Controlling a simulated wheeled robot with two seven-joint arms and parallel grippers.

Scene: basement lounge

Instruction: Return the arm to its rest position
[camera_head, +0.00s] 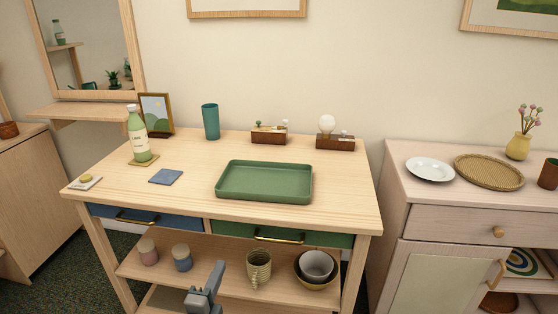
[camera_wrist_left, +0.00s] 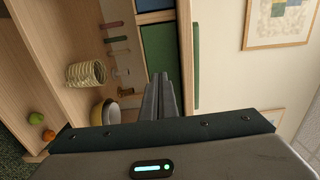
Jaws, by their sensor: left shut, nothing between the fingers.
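My left gripper (camera_head: 216,278) shows at the bottom of the head view, in front of the table's lower shelf. It is shut and empty. In the left wrist view its two fingers (camera_wrist_left: 160,82) lie together, pointing toward the green drawer front (camera_wrist_left: 158,52). The gripper is apart from the table (camera_head: 335,195) and touches nothing that I can see. My right gripper is in neither view.
The tabletop holds a green tray (camera_head: 262,196), a bottle (camera_head: 137,135), a teal cup (camera_head: 211,122) and a blue coaster (camera_head: 166,176). A ribbed mug (camera_head: 258,268) and stacked bowls (camera_head: 316,266) stand on the shelf near my gripper. A cabinet (camera_head: 440,270) stands at right.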

